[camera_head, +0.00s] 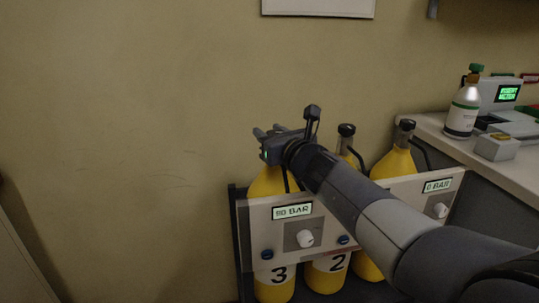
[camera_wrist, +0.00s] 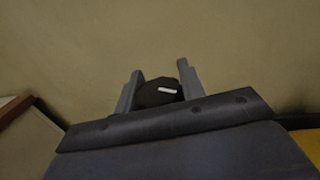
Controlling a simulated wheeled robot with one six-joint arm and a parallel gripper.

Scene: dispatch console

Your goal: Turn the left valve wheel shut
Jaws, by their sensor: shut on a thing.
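The left valve wheel (camera_wrist: 158,98) is a dark round knob with a white mark, seen in the wrist view between my gripper's fingers. My gripper (camera_wrist: 160,70) is shut on it, one finger on each side. In the head view my gripper (camera_head: 266,131) is at the top of the left yellow cylinder (camera_head: 268,183), marked 3, and hides the wheel there. The gauge display (camera_head: 292,211) on the panel in front of this cylinder ends in "BAR"; its number is hard to read.
Two more yellow cylinders stand to the right, with black valve tops (camera_head: 346,130) and (camera_head: 406,125). My arm crosses in front of them. The right display (camera_head: 437,185) reads about 0 BAR. A white bottle (camera_head: 462,112) stands on the counter (camera_head: 437,130). The wall at left is bare.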

